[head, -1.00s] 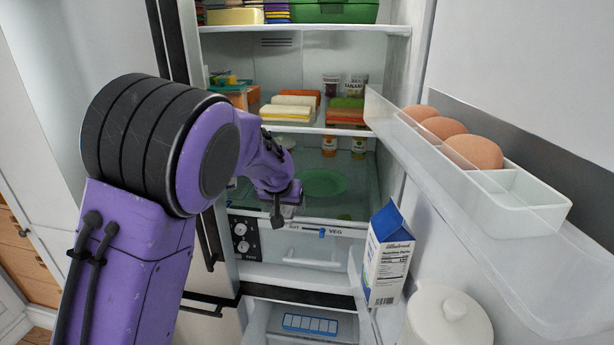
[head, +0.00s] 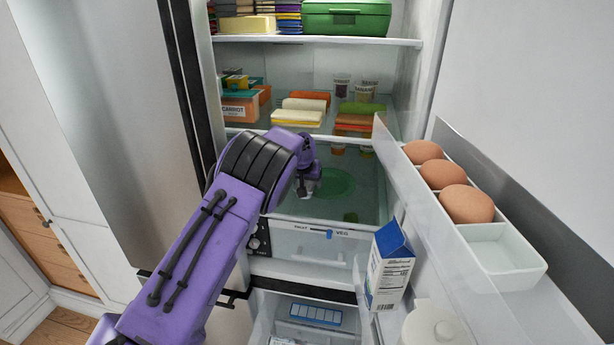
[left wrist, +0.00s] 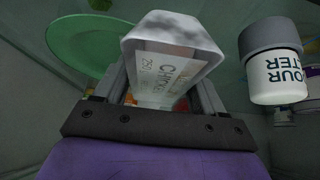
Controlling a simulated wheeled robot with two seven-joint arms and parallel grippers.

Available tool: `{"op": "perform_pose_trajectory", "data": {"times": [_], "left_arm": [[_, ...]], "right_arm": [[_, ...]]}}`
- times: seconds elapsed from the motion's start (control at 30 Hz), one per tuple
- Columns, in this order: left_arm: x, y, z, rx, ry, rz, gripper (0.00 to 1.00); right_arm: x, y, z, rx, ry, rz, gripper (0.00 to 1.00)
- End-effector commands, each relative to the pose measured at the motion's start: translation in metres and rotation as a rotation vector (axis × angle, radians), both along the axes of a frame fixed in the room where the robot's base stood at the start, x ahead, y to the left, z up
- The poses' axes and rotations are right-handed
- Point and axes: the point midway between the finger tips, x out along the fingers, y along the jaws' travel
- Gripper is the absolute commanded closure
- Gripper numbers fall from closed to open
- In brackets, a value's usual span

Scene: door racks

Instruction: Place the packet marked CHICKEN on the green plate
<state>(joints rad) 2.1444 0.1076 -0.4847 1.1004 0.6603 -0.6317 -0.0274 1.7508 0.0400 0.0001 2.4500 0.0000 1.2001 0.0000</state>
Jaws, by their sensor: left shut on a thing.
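The packet marked CHICKEN (left wrist: 172,62) is white with a printed label, and it sits between the fingers of my left gripper (left wrist: 165,100) in the left wrist view. The gripper is shut on it. In the head view my left gripper (head: 305,190) is inside the fridge, at the left of the green plate (head: 340,182), and the packet is mostly hidden there. The green plate lies on the lower glass shelf. It also shows at the upper left of the left wrist view (left wrist: 62,50), beside the packet and apart from it. My right gripper is not in view.
A white jar with a grey lid (left wrist: 277,75) stands right of the packet in the left wrist view. A shelf above (head: 395,139) holds several packs and jars. The open door's egg tray (head: 505,250) and a milk carton (head: 390,267) are at the right.

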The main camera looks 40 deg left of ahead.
Motion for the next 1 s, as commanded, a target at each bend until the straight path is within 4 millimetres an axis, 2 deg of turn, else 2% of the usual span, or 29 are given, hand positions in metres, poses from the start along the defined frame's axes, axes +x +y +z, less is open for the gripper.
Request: {"op": "perform_pose_trajectory", "data": {"times": [0.4,0.43,0.5,0.8,0.9,1.0], "left_arm": [[0.000,0.000,-0.008,-0.001,-0.001,0.000,0.57],[0.000,0.000,-0.009,-0.001,-0.001,0.000,0.27],[0.000,0.000,-0.009,0.000,0.000,0.001,0.05],[0.000,0.000,-0.007,0.000,0.000,0.000,0.05],[-0.001,-0.001,0.001,0.001,-0.002,-0.001,0.05],[-0.011,-0.006,0.015,0.000,-0.004,0.000,0.05]], "right_arm": [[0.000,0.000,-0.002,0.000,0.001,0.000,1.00],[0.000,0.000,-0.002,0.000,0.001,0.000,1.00],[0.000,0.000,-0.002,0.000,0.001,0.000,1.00],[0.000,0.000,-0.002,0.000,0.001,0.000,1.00],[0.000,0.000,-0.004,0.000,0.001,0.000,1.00],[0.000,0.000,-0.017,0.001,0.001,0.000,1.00]]}}
